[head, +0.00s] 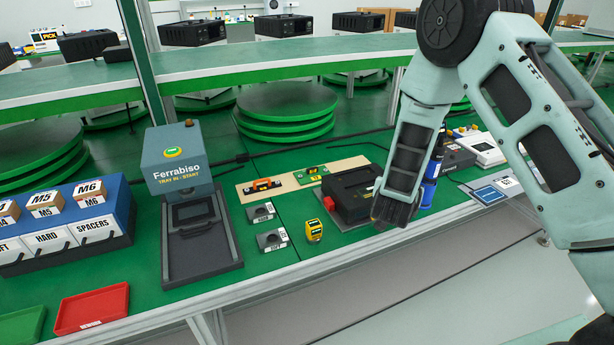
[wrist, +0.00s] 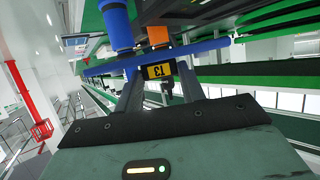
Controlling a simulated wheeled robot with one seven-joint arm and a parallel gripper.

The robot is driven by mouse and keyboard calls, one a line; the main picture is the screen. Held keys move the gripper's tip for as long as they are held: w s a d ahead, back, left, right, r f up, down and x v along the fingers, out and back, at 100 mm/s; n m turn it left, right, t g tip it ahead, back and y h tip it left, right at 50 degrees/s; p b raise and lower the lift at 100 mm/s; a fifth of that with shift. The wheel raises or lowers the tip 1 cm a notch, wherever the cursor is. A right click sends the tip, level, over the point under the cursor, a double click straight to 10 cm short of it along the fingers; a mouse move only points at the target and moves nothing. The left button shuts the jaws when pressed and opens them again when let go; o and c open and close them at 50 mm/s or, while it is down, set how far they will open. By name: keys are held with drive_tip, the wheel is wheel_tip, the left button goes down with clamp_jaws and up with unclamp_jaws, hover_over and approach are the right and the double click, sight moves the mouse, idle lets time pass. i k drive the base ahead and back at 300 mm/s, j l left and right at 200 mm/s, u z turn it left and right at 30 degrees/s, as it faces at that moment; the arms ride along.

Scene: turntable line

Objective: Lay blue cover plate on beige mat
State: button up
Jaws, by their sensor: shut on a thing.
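My gripper (head: 390,212) is low near the bench's front edge, to the right of the black case, with its fingers hard to make out in the head view. In the wrist view my gripper (wrist: 158,64) is shut on a thin blue strip, the blue cover plate (wrist: 208,47) seen nearly edge-on. The plate reaches past both fingers, tilted in the picture. I cannot make out the held plate in the head view. The beige mat (head: 283,186) lies mid-bench, left of my gripper and beyond the case. An orange-and-black tool (head: 263,184) and a green board (head: 311,175) lie on it.
The black case (head: 350,190) with a red latch stands between my gripper and the mat. A yellow device (head: 314,231) sits near the front edge. The Ferrabiso press (head: 180,160) stands left. Blue upright cylinders (head: 431,180) stand close right of my gripper.

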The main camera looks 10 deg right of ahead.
sight(352, 166)
drive_tip(key=i, duration=1)
